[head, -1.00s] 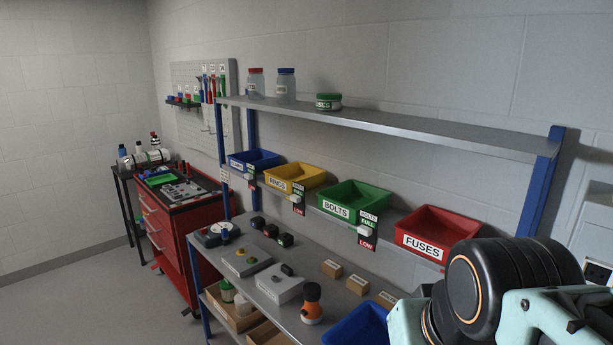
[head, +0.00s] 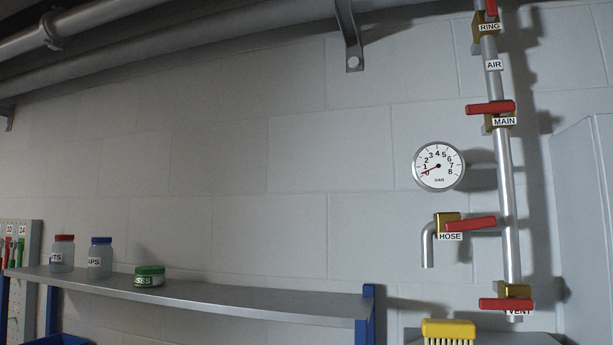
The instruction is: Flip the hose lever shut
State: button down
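The hose lever (head: 470,224) is a red handle on a brass valve at the right of the head view. It lies nearly level, in line with the short branch pipe, and points right toward the vertical pipe. The label HOSE (head: 451,237) sits below it, and a bent outlet pipe (head: 427,248) hangs down at its left. My gripper is not in view.
Other red levers are MAIN (head: 491,107) above, VENT (head: 506,304) below and RING (head: 491,8) at the top. A round gauge (head: 438,166) reads near the bottom of its scale. A grey shelf (head: 210,293) with jars, a yellow brush (head: 449,330) and a grey cabinet (head: 585,220) stand nearby.

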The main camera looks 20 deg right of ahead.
aim_at(481, 222)
jog(key=l+z, duration=0.1)
jog(key=z, duration=1.15)
jog(key=i+j, duration=0.05)
